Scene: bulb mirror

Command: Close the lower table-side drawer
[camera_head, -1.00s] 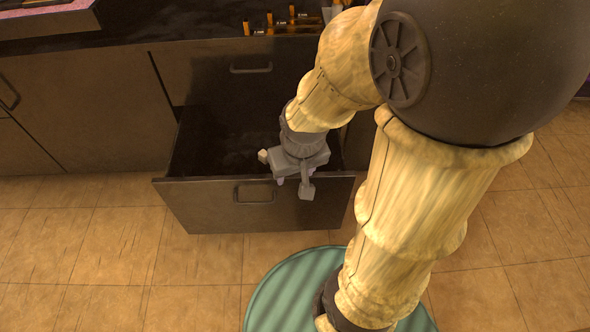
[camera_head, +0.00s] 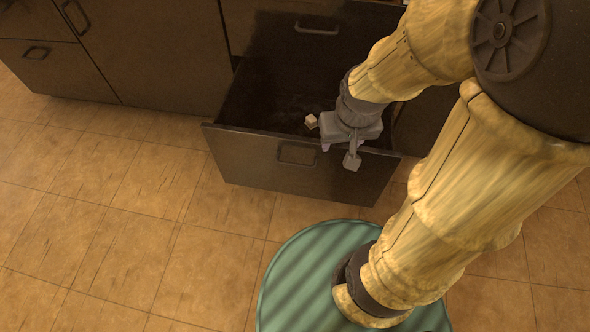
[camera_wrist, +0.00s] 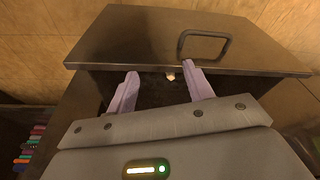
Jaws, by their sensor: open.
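The lower drawer (camera_head: 240,160) is pulled out, with its dark front panel facing the floor area and a bar handle (camera_head: 297,153) on it. It also shows in the wrist view (camera_wrist: 140,35), with the handle (camera_wrist: 205,45) beyond the fingers. My gripper (camera_head: 332,141) is open at the top edge of the drawer front, right of the handle. In the wrist view my gripper (camera_wrist: 161,73) has its two pale fingers spread, pointing toward the front panel's edge. I cannot tell whether they touch it. A small pale thing (camera_wrist: 171,77) shows between the fingers.
A closed upper drawer (camera_head: 310,28) is above the open one. Closed cabinet fronts (camera_head: 140,50) stand to the left. The tiled floor (camera_head: 120,210) in front is clear. Several coloured items (camera_wrist: 30,150) show at the wrist view's lower left.

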